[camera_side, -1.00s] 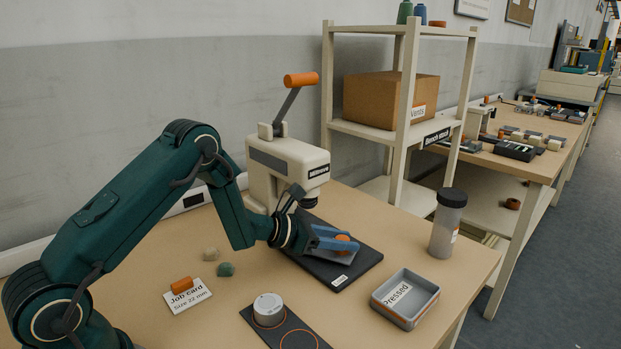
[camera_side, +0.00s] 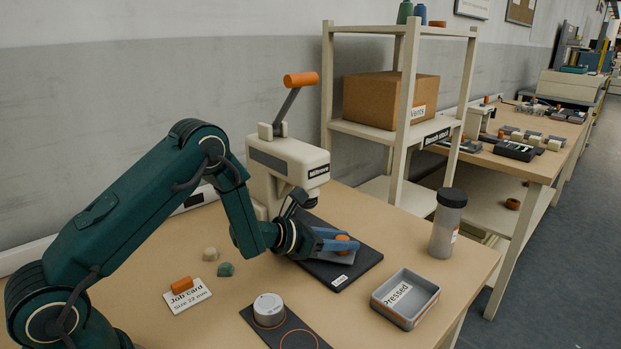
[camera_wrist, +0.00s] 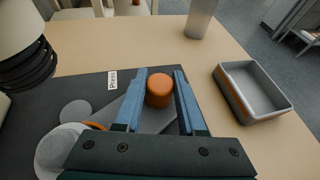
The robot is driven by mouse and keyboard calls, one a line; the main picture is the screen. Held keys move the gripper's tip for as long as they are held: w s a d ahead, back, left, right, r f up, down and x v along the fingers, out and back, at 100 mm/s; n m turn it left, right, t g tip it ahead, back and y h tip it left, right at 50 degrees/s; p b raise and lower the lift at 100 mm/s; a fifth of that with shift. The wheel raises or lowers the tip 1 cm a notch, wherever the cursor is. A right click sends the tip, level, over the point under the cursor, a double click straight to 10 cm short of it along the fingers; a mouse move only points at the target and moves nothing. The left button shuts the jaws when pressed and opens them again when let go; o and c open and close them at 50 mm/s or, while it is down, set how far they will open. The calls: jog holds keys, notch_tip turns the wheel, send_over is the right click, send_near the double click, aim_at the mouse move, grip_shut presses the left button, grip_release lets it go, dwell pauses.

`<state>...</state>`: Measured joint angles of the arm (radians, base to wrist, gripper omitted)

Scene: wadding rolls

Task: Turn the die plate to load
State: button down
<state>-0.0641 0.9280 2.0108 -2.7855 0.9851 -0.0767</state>
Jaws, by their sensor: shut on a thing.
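The grey die plate (camera_side: 343,257) lies on the dark press base (camera_side: 366,263) in front of the cream press (camera_side: 286,165). An orange knob (camera_side: 342,239) stands up from the plate. My gripper (camera_wrist: 159,88) is shut on this knob, with one blue finger on each side of it. In the wrist view the plate (camera_wrist: 152,118) runs back under my fingers, and a pale grey disc (camera_wrist: 75,112) shows at the left. A grey round part with an orange rim (camera_wrist: 62,147) is partly hidden by my gripper.
The press lever has an orange handle (camera_side: 301,79). A "Pressed" tray (camera_side: 405,299) and a black-capped canister (camera_side: 448,222) stand to the right. A white-topped cylinder (camera_side: 268,309) stands on a dark mat in front. A job card (camera_side: 188,295) and two small lumps lie at left.

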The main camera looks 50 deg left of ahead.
aim_at(322, 257)
jog(key=c, duration=0.5)
grip_release()
jog(key=shift+w+r, duration=0.1)
jog(key=shift+v, duration=2.55)
